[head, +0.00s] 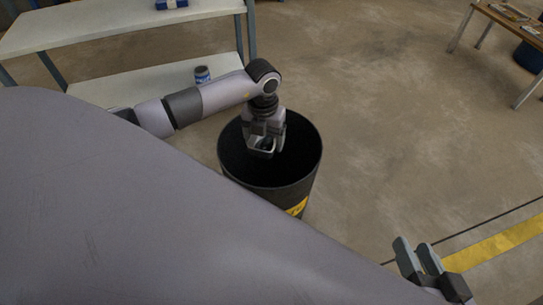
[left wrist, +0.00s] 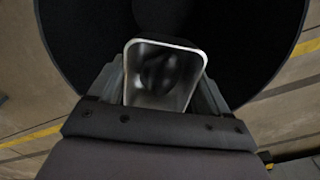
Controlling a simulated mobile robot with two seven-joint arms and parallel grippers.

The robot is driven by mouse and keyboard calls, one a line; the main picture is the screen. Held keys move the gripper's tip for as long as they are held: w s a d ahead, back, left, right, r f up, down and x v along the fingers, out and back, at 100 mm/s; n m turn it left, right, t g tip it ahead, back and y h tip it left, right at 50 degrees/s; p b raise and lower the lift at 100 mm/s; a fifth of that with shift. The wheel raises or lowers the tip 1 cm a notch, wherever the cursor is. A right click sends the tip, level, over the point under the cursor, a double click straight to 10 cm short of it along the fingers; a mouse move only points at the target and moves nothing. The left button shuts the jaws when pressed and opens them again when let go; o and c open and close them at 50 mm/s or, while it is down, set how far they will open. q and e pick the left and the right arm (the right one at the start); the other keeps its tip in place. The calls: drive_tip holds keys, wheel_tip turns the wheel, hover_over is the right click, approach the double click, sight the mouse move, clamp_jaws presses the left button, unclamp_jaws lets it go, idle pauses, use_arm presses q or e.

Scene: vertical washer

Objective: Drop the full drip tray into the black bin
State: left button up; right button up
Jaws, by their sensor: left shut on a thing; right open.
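The black bin (head: 303,165) stands on the floor near the middle of the head view, with a yellow label on its side. My left gripper (head: 262,148) is over the bin's open mouth, pointing down. It is shut on the drip tray (left wrist: 184,104), a small metal tray with a pale rim and dark contents. In the left wrist view the tray sits between the two fingers, with the dark bin interior (left wrist: 245,40) behind it. The tray's underside is hidden. My right gripper (head: 417,252) is open and empty at the lower right, away from the bin.
A white shelf unit (head: 120,30) stands at the upper left, with a blue-and-white can (head: 202,75) on its lower shelf and a blue box on top. A wooden table (head: 510,22) is at the upper right. The floor right of the bin is clear.

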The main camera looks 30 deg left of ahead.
use_arm(q)
drive_tip(key=o, duration=1)
drive_tip(key=shift+c, duration=0.2)
use_arm(e)
drive_tip(key=shift+r, duration=0.1)
use_arm(q)
drive_tip(key=shift+r, duration=0.35)
wheel_tip(320, 180, up, 6)
drive_tip(key=p, duration=0.2)
drive_tip(key=shift+r+p, duration=0.2)
drive_tip(key=shift+p, duration=0.2)
use_arm(e)
drive_tip(key=shift+s+d+r+h, duration=0.1)
drive_tip(key=shift+s+d+h, duration=0.05)
drive_tip(key=shift+d+h, duration=0.3)
drive_tip(key=shift+s+d+r+h, duration=0.1)
drive_tip(key=shift+d+h, duration=0.15)
drive_tip(key=shift+d, duration=0.3)
